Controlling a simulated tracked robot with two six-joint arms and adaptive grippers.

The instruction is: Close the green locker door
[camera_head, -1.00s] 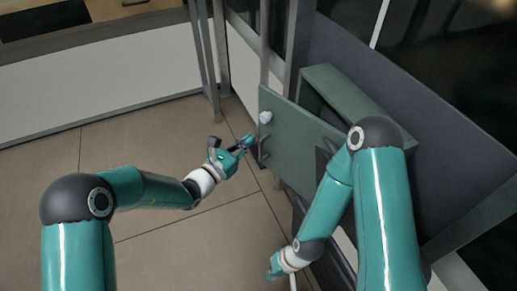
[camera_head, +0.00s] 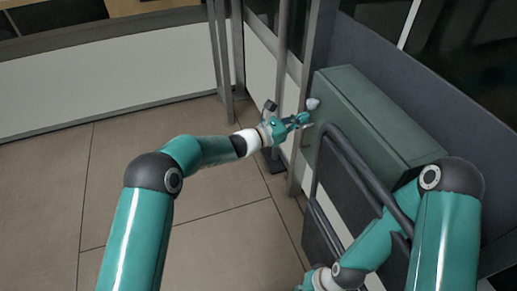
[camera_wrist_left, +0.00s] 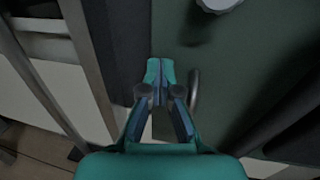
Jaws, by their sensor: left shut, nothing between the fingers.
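The green locker (camera_head: 375,112) is mounted on the right-hand wall. Its green door (camera_head: 311,146) is now seen almost edge-on, lying against or very near the locker front; I cannot tell if a gap remains. The white knob (camera_head: 313,104) on the door also shows in the left wrist view (camera_wrist_left: 218,3). A small grey handle (camera_wrist_left: 194,88) is below it. My left gripper (camera_head: 306,120) is shut and empty, its tips at the door face just below the knob. My right gripper (camera_head: 312,284) is low at the bottom edge, partly cut off, and its fingers are unclear.
A dark tubular frame (camera_head: 345,160), possibly a folded chair, stands in front of the locker, close to my right arm. Grey metal posts (camera_head: 222,55) rise left of the locker. The tiled floor (camera_head: 130,140) at left is clear.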

